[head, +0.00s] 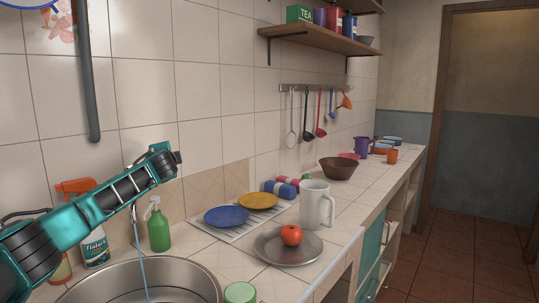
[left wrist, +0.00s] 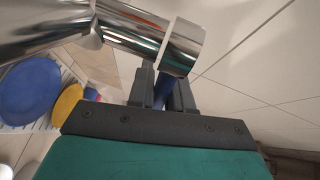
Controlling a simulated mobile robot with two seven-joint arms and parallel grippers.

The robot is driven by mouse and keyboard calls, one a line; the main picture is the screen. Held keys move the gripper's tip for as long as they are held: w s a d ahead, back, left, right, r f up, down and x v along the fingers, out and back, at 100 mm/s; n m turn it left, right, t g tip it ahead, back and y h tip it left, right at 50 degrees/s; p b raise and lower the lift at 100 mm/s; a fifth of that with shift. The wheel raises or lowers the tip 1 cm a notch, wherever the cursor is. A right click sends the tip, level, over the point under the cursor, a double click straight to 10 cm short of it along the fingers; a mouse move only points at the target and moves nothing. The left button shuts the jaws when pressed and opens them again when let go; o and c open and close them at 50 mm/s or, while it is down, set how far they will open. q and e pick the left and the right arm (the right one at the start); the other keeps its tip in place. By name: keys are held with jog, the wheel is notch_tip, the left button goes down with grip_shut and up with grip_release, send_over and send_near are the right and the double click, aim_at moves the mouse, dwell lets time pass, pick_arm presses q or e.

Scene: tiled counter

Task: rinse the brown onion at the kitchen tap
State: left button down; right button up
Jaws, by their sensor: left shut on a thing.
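The brown onion is not visible in either view. The chrome tap (left wrist: 150,37) fills the top of the left wrist view; in the head view my left arm hides most of it. My left gripper (head: 175,158) is raised above the sink, near the tiled wall. In the left wrist view its fingers (left wrist: 163,92) are shut on a narrow blue part, seemingly the tap lever (left wrist: 164,99), at the end of the chrome body. A thin blue stream of water (head: 142,272) falls into the round steel sink (head: 205,284). My right gripper is not in view.
A green soap bottle (head: 158,231) and a spray bottle (head: 94,247) stand behind the sink. A green-topped item (head: 240,293) is at its right. Beyond are a steel plate (head: 268,252) bearing a tomato (head: 291,235), a white pitcher (head: 314,207) and blue and yellow plates (head: 226,216).

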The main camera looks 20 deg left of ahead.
pick_arm(q)
jog(key=shift+a+n+g+y, duration=0.6)
jog(key=shift+n+g+y, duration=0.4)
jog(key=c, duration=1.1)
grip_release()
jog(key=shift+w, duration=0.1)
jog(key=shift+d, duration=0.1)
jog(key=shift+b+v, duration=0.55)
jog(key=shift+v, duration=5.4)
jog(key=shift+f, duration=0.1)
